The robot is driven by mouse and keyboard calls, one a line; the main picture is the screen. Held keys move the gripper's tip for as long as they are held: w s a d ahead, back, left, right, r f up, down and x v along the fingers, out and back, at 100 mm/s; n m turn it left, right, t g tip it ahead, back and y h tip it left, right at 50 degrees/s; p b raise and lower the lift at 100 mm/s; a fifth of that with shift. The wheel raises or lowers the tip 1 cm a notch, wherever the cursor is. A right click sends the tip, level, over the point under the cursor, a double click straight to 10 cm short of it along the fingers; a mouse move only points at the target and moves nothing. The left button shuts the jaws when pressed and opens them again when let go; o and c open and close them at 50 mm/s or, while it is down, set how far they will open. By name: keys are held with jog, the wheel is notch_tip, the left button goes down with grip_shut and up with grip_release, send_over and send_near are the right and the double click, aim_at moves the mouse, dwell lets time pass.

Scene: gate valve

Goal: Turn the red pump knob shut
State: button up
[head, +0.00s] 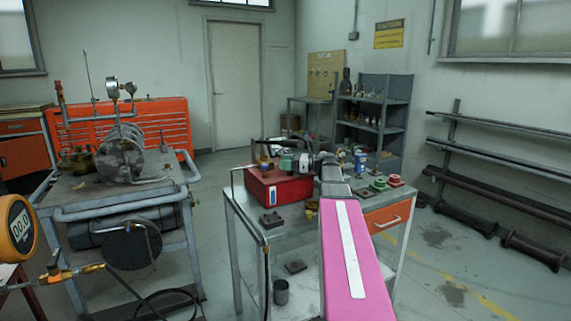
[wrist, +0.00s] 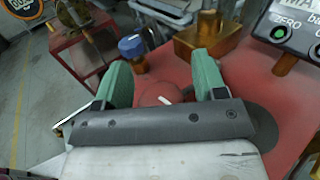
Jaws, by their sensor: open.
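The red pump (head: 278,188) sits on the left part of the metal table in the head view. Its red top fills much of the wrist view. My gripper (head: 296,163) is over the pump top. In the wrist view my gripper (wrist: 162,66) is open, with a green finger on each side. A round red knob (wrist: 150,97) with a small white mark shows between the fingers, close to the gripper body. The body hides its near part. I cannot tell whether the fingers touch the knob.
A blue cap (wrist: 132,45) and a brass block (wrist: 203,36) stand just beyond the fingers. A box with a green ZERO button (wrist: 279,32) is at upper right. The metal table (head: 270,230) also holds green and red parts (head: 380,183) on its right.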

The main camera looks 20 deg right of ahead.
jog(key=c, duration=0.9)
jog(key=shift+m+t, duration=0.3)
jog(key=shift+t, duration=0.1)
jog(key=m+t+h, duration=0.2)
jog(key=t, duration=0.1)
jog(key=shift+m+t+h, duration=0.3)
jog(key=shift+m+h, duration=0.1)
jog(key=m+t+h, duration=0.1)
jog(key=h, duration=0.1)
jog(key=m+t+h, duration=0.2)
jog(key=shift+w+d, duration=0.2)
jog(key=m+t+h, duration=0.1)
jog(key=h, duration=0.1)
jog(key=m+t+h, duration=0.1)
jog(key=m+h, duration=0.1)
jog(key=m+t+h, duration=0.1)
jog(key=m+h, duration=0.1)
jog(key=shift+w+d+h, duration=0.25)
jog(key=shift+d+h, duration=0.1)
jog(key=shift+h, duration=0.05)
jog(key=shift+d+m+h, duration=0.25)
jog(key=shift+m+h, duration=0.75)
jog(key=shift+h, duration=0.6)
jog(key=shift+w+d+m+h, duration=0.1)
jog(key=shift+m+h, duration=0.2)
jog(key=shift+h, duration=0.1)
